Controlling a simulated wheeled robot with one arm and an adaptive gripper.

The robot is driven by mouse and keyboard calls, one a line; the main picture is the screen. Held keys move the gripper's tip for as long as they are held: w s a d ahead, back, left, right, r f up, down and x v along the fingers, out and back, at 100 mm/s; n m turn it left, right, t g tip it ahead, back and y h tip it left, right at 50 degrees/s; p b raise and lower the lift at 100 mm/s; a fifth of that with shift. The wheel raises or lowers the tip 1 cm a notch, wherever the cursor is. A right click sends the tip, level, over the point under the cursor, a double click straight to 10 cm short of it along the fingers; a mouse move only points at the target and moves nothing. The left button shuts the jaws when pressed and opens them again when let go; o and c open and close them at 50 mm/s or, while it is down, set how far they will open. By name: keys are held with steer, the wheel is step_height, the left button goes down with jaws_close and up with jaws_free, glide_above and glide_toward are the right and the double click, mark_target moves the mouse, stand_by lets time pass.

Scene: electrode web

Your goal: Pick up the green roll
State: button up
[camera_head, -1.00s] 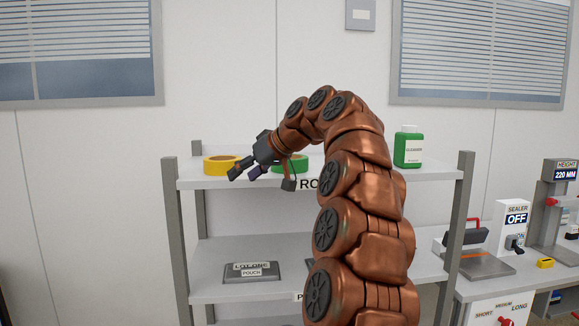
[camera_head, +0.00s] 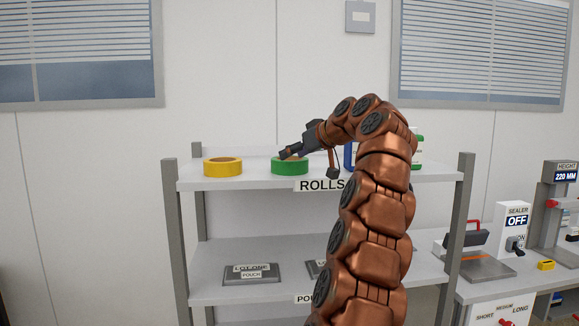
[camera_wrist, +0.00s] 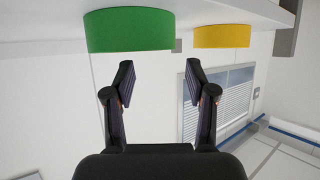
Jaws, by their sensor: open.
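The green roll (camera_head: 289,166) lies flat on the top shelf, right of a yellow roll (camera_head: 222,167). My gripper (camera_head: 308,165) is open and empty, at the green roll's right side in the head view. One finger overlaps the roll's upper right edge there; I cannot tell whether it touches. In the wrist view, which looks upside down, the green roll (camera_wrist: 130,30) is just beyond the left fingertip and off-centre to the left. The yellow roll (camera_wrist: 222,36) is to the right, beyond the right fingertip. Nothing is between my open fingers (camera_wrist: 160,70).
The top shelf (camera_head: 240,183) carries a ROLLS label (camera_head: 321,184). Blue and green containers stand behind my arm, mostly hidden. Grey pouch plates (camera_head: 252,273) lie on the lower shelf. A sealer (camera_head: 514,228) stands on the bench at right.

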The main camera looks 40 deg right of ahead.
steer(key=shift+w+a+f+p, duration=0.2)
steer(key=shift+w+f, duration=0.15)
steer(key=shift+w, duration=0.3)
steer(key=shift+w+a+f+p, duration=0.15)
steer(key=shift+w+f, duration=0.15)
steer(key=shift+w, duration=0.35)
steer(key=shift+x, duration=1.1)
steer(key=shift+d, duration=0.1)
jaws_close()
